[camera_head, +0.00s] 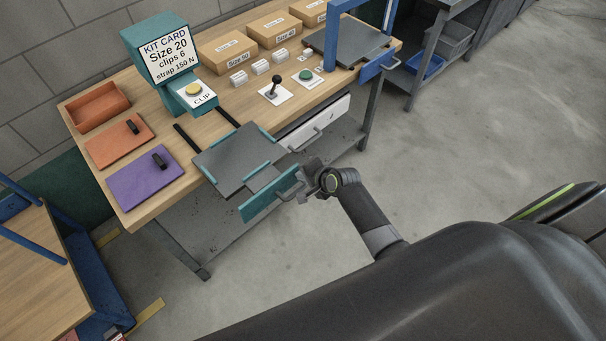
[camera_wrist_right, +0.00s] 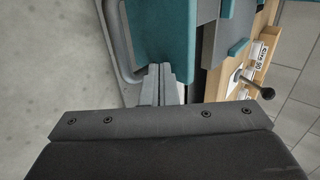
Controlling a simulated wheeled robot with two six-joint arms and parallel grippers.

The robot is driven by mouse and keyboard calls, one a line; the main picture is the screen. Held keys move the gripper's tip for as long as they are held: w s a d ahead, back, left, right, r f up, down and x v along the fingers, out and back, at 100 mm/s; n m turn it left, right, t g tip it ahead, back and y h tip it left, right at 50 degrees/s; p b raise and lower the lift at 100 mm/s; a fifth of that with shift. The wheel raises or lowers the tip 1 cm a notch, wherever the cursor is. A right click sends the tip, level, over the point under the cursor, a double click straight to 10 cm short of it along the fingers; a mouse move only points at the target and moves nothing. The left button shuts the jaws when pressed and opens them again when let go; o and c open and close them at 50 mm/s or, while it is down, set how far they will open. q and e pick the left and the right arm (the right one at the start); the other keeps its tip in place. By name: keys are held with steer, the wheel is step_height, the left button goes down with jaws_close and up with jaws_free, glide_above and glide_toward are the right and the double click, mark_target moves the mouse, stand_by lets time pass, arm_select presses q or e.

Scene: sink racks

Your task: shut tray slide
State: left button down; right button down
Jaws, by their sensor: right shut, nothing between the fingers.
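The tray slide is a grey plate (camera_head: 232,158) with teal side guides, and it sticks out past the bench's front edge. Its teal front panel (camera_head: 266,199) carries a grey bar handle (camera_head: 288,195). In the right wrist view the teal panel (camera_wrist_right: 163,28) is at the top and the grey handle (camera_wrist_right: 113,45) curves along its left. My right gripper (camera_head: 303,192) is beside the panel, near the handle. Its fingers (camera_wrist_right: 158,84) are shut with nothing between them, close to the panel; I cannot tell whether they touch it. My left gripper is not in view.
The bench holds a teal kit-card stand (camera_head: 165,62), cardboard boxes (camera_head: 228,51), a black lever (camera_head: 275,88), a purple panel (camera_head: 150,183) and an orange panel (camera_head: 118,142). A white drawer (camera_head: 318,122) is right of the slide. The floor in front is clear.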

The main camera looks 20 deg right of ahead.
mark_target(266, 141)
stand_by(0.3)
steer(key=w+a+b, duration=0.2)
steer(key=w, duration=0.3)
steer(key=w+a+b, duration=0.1)
steer(key=w+b, duration=0.1)
steer(key=w, duration=0.3)
steer(key=w+a+b, duration=0.2)
steer(key=w, duration=0.3)
steer(key=shift+w+a+f, duration=0.1)
steer(key=shift+a, duration=0.2)
steer(key=shift+w+a+b, duration=0.1)
steer(key=shift+w+b, duration=0.2)
steer(key=shift+b, duration=0.15)
steer(key=shift+w+r, duration=0.1)
steer(key=shift+r, duration=0.2)
steer(key=shift+w+r, duration=0.1)
